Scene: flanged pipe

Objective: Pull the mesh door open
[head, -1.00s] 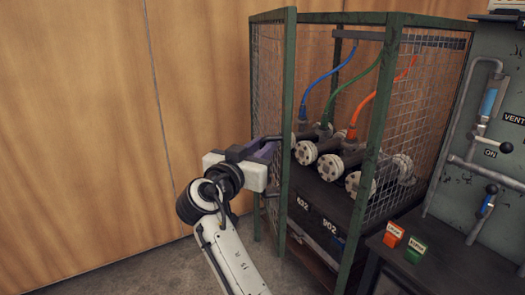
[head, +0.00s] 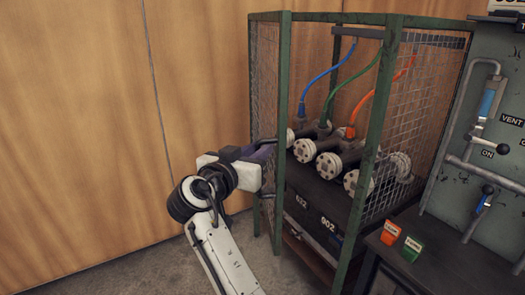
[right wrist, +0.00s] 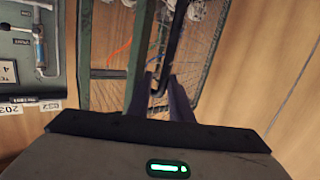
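The mesh door (head: 266,80), a green-framed wire panel, is at the left of a green cage (head: 378,120) in the head view. How far it stands open is hard to tell. My right gripper (head: 264,152) is at the door's dark handle (head: 270,139), left of the green post. In the right wrist view, the two purple fingers of my right gripper (right wrist: 164,88) stand either side of the dark handle bar (right wrist: 172,45) and appear shut on it. My left gripper is not in view.
Flanged pipes (head: 330,165) with blue, green and orange hoses are in the cage. A wooden wall (head: 70,120) is behind; grey floor shows at lower left.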

